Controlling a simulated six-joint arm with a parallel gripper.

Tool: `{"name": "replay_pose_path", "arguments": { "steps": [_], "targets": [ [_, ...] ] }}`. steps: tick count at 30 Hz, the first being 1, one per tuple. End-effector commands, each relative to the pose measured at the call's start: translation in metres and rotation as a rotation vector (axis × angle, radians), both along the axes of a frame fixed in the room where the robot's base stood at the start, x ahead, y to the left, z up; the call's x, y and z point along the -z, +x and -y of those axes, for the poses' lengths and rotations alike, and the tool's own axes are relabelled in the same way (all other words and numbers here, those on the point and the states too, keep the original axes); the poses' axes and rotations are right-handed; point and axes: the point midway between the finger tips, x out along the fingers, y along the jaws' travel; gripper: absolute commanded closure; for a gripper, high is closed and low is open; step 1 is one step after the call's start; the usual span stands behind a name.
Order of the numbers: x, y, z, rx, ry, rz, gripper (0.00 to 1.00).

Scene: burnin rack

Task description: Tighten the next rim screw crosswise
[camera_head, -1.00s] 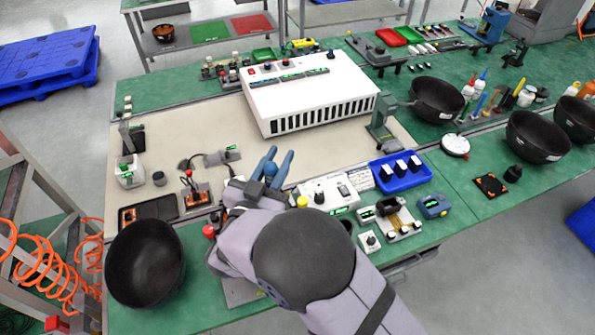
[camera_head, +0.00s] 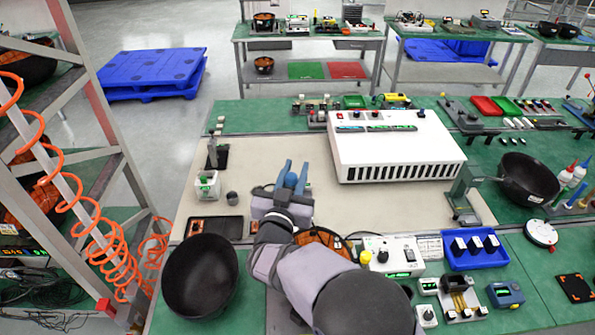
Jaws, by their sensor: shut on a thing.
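My gripper (camera_head: 291,172) is over the beige mat (camera_head: 375,205), left of the white vented box. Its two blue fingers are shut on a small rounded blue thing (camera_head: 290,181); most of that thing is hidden. A round orange and black part (camera_head: 325,238) lies on the bench just right of my arm, partly covered by it. It may be the part with the rim, but I cannot make out any single screw on it. A large black bowl (camera_head: 200,278) stands on the green bench at the lower left, left of my arm. It looks empty.
The white box (camera_head: 385,150) stands right of my gripper. A white control unit (camera_head: 393,256), a blue tray with several parts (camera_head: 473,252) and a green press (camera_head: 464,196) stand along the right.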

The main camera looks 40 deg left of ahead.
Motion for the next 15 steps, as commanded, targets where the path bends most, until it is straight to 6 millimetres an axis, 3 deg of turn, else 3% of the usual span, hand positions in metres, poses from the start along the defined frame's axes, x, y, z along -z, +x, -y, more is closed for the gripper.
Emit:
{"name": "replay_pose_path", "arguments": {
  "steps": [6,15],
  "targets": [
    [-0.001,0.0,0.0,0.001,0.002,0.003,1.0],
    [0.017,0.0,0.0,0.001,0.001,0.003,1.0]
  ]
}}
